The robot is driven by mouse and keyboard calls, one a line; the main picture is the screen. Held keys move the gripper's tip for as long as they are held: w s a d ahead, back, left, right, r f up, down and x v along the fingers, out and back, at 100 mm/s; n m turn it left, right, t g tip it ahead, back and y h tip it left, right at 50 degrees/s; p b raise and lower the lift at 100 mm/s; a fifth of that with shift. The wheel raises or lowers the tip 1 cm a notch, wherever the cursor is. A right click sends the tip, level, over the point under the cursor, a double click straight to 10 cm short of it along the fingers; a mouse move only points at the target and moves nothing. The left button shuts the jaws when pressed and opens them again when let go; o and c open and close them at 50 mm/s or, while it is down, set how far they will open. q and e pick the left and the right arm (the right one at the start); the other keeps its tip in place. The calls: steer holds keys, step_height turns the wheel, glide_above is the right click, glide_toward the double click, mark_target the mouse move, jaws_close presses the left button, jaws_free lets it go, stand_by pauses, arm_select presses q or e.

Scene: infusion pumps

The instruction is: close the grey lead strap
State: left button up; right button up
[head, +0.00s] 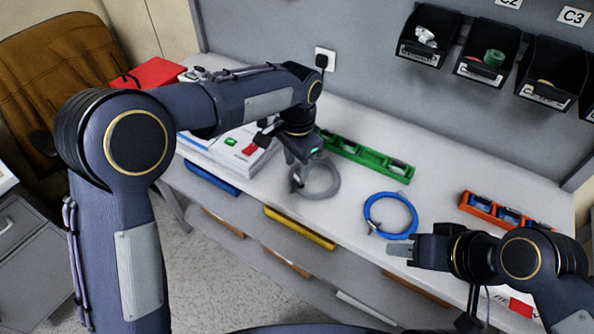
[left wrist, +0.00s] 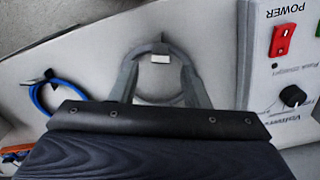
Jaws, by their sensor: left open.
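The grey lead (head: 326,190) lies coiled on the bench, and it also shows in the left wrist view (left wrist: 181,68). A small pale piece (left wrist: 160,59), perhaps part of its strap, sits at the coil's far side in that view; whether the strap is open or closed I cannot tell. My left gripper (head: 296,182) is over the left part of the coil, pointing down. Its fingers (left wrist: 160,88) are apart, one on each side of the coil, with nothing clearly gripped. My right gripper (head: 398,250) is well to the right, near the bench's front edge; its jaw gap is unclear.
A blue coiled lead (head: 370,208) lies right of the grey one. A green tray (head: 366,157) stands behind, an orange tray (head: 492,212) further right. A white device (head: 228,150) with a red switch is close on the left. Black bins (head: 430,35) hang on the wall.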

mark_target(297, 177)
arm_select(q)
steer(key=shift+f, duration=1.85)
